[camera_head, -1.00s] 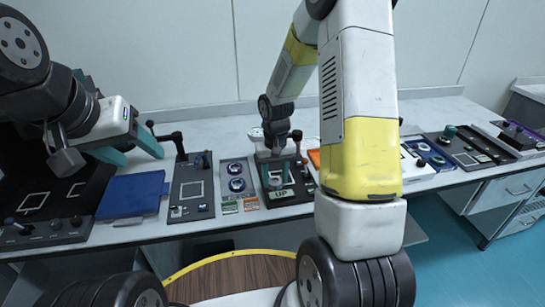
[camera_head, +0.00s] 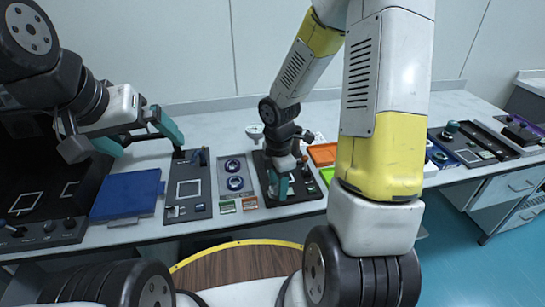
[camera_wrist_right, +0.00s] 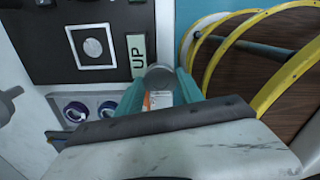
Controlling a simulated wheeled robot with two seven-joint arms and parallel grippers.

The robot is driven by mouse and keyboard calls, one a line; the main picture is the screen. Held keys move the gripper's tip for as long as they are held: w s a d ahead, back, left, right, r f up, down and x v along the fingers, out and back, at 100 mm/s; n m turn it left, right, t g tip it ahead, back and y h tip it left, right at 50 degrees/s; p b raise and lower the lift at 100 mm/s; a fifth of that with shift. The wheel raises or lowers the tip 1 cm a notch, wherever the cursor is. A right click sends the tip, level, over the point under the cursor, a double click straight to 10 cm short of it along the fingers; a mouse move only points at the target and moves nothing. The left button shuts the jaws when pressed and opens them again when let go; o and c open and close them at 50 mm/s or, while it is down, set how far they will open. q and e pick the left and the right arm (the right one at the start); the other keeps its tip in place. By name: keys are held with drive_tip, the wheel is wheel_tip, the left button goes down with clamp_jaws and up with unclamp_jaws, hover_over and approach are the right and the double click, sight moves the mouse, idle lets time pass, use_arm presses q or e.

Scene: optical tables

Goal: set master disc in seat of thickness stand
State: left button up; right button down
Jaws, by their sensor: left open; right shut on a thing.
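The thickness stand is a black panel (camera_wrist_right: 35,45) with a round grey seat (camera_wrist_right: 92,46) inside a white square outline and a light "UP" label (camera_wrist_right: 138,55). My right gripper (camera_wrist_right: 160,85) is shut on a round grey disc (camera_wrist_right: 160,77), taken as the master disc. In the right wrist view the disc shows beside the label, apart from the seat; its height above the panel is unclear. In the head view my right gripper (camera_head: 291,182) is over the front of the stand and hides its label and the disc. My left gripper (camera_head: 140,138) is open and empty.
A blue tray (camera_head: 126,194) and a black panel with a lever (camera_head: 188,187) lie left of the stand. A grey plate with two round dials (camera_head: 234,176) is between. An orange tray (camera_head: 322,154) lies to the right. The white table behind is mostly clear.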

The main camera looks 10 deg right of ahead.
drive_tip(key=w+d, duration=0.1)
drive_tip(key=w, duration=0.3)
drive_tip(key=w+d, duration=0.1)
drive_tip(key=w, duration=0.3)
drive_tip(key=w+d+f, duration=0.1)
drive_tip(key=w, duration=0.3)
drive_tip(key=shift+w+d+f, duration=0.1)
drive_tip(key=shift+w+d, duration=0.15)
drive_tip(key=shift+d, duration=0.1)
drive_tip(key=shift+w+f, duration=0.1)
drive_tip(key=shift+f, duration=1.65)
drive_tip(key=shift+f, duration=0.1)
drive_tip(key=c, duration=0.8)
unclamp_jaws()
drive_tip(key=shift+o, duration=0.3)
